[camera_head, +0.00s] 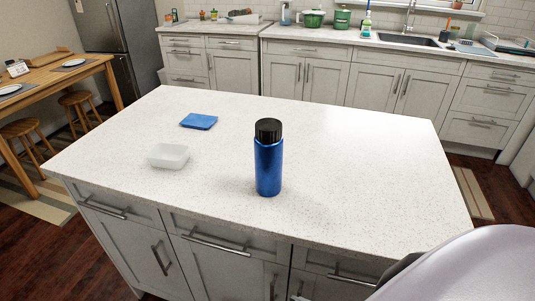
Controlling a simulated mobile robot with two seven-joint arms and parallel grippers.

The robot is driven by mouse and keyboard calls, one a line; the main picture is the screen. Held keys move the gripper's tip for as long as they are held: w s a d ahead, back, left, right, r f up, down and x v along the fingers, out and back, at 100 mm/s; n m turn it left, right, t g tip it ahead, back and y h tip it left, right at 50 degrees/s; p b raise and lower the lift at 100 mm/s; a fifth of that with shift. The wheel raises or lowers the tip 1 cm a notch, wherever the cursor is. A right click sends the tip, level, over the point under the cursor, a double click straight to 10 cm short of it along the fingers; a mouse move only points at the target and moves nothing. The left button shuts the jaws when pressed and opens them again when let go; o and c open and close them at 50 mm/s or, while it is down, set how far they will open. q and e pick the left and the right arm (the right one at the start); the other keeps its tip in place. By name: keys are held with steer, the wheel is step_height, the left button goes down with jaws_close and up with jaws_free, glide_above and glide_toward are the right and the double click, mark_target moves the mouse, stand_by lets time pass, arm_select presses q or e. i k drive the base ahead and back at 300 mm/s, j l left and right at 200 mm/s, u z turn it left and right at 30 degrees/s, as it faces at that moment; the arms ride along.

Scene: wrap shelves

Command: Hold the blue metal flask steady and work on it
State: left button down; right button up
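The blue metal flask (268,167) stands upright on the white speckled island countertop (350,160), near its front edge. A black cap (268,130) sits on top of it. Nothing touches the flask. Part of my own body, a pale rounded shape, fills the lower right corner of the head view. Neither gripper can be made out in this view.
A white translucent container (169,156) and a flat blue item (199,121) lie left of the flask. The counter's right side is clear. Drawer handles line the island's front. A wooden table (60,82) with stools stands at the left; cabinets and a sink (408,39) are behind.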

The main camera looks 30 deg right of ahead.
mark_target(269, 157)
steer(key=z, duration=0.85)
steer(key=i+j+z, duration=0.1)
steer(key=z, duration=0.3)
steer(key=j+z, duration=0.15)
steer(key=z, duration=0.25)
steer(key=i+j, duration=0.05)
